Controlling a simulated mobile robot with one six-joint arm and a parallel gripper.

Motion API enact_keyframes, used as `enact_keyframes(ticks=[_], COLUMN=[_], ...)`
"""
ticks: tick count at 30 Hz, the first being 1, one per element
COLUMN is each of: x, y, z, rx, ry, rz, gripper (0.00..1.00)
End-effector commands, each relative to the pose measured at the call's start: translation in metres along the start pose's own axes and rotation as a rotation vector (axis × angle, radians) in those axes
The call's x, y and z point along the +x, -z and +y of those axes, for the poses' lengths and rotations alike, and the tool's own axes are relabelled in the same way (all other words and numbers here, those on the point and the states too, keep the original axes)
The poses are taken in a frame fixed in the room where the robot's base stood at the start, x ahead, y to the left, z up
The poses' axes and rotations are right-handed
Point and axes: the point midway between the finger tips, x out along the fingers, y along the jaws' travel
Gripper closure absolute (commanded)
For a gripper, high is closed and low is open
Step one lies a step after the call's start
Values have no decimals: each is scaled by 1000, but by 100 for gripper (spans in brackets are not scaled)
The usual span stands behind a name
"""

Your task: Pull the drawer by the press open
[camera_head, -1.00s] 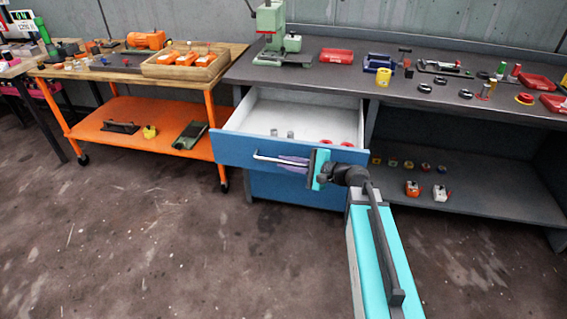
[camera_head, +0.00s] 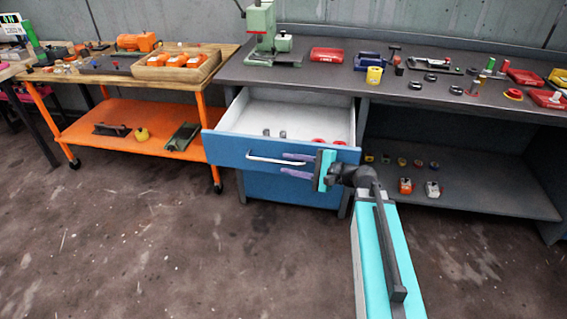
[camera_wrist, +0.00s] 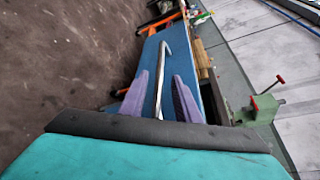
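The drawer has a blue front (camera_head: 230,150) and stands pulled out of the bench under the green press (camera_head: 262,30). Its white inside (camera_head: 300,115) shows two small grey parts at the left and red round parts at the right. Its light metal bar handle (camera_head: 272,159) runs along the front. My gripper (camera_head: 286,164) is at the right part of the handle, with its two purple fingers spread apart. In the wrist view the handle (camera_wrist: 162,75) lies between the open fingers (camera_wrist: 158,95), with a gap on both sides.
An orange cart (camera_head: 75,135) with a wooden top stands left of the bench (camera_head: 340,78). The lower shelf (camera_head: 460,195) lies right of the drawer. The floor (camera_head: 150,250) in front is clear.

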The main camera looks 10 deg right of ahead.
Motion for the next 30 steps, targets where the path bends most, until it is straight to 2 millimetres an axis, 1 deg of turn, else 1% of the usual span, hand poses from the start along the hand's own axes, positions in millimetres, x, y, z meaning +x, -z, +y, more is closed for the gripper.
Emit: enact_keyframes(ticks=[1,3,14,15,21,30], x=[-9,-20,-69,-74,-90,-95], y=[-1,0,0,0,0,1], z=[0,0,0,-3,-2,0], rx=[0,0,0,1,1,0], ry=[1,2,2,2,2,1], rz=[1,3,3,4,4,2], gripper=[71,71,71,71,71,71])
